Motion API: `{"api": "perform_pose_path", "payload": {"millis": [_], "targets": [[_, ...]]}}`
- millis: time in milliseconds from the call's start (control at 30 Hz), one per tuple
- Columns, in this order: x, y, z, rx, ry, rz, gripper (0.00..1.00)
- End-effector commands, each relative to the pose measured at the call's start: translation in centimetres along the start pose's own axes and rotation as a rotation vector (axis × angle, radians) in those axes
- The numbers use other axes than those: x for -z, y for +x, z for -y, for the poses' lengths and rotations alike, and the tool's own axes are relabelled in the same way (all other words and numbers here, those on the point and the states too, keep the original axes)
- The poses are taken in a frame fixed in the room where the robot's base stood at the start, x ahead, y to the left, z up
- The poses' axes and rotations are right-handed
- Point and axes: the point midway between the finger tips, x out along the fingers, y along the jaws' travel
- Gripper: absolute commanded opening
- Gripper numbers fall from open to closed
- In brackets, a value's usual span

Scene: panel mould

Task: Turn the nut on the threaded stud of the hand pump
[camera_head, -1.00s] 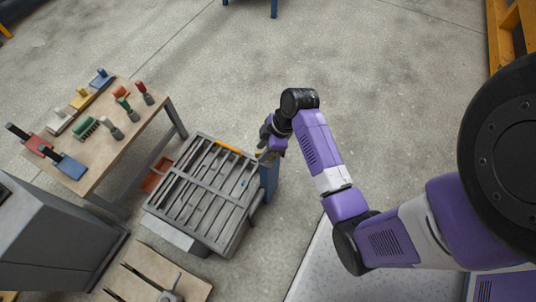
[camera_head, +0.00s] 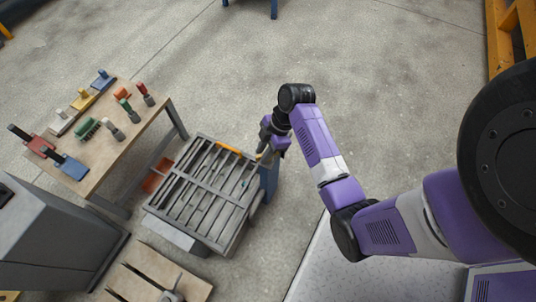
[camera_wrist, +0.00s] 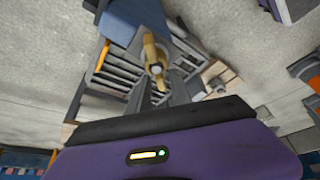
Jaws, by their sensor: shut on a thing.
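The hand pump (camera_head: 269,179) is a blue upright body at the right side of the panel mould in the head view. In the wrist view its blue top (camera_wrist: 126,28) is at the upper left. The nut (camera_wrist: 150,48) is brass-yellow with two wings, and a pale round stud end (camera_wrist: 156,69) shows at its middle. My gripper (camera_wrist: 157,78) reaches it with both grey fingers and is shut on the nut; the exact contact is partly hidden. In the head view my gripper (camera_head: 264,151) is small and dark beside the mould's right corner, and the nut is not clear.
The grey slatted mould (camera_head: 196,211) stands left of the pump. A wooden table (camera_head: 145,122) with several coloured tools is farther left. A grey cabinet (camera_head: 55,240) and a low wooden board (camera_head: 190,286) are in front.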

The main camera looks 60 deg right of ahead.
Motion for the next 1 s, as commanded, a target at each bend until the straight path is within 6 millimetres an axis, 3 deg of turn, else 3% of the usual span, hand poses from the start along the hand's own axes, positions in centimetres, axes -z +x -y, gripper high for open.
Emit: {"api": "perform_pose_path", "payload": {"millis": [400, 733, 1000], "targets": [[-0.12, 0.0, 0.51, 0.115, -0.266, 0.001, 0.0], [-0.15, 0.01, 0.56, 0.127, -0.296, 0.002, 0.0], [-0.3, -0.03, 0.94, 0.226, -0.529, 0.001, 0.0]]}}
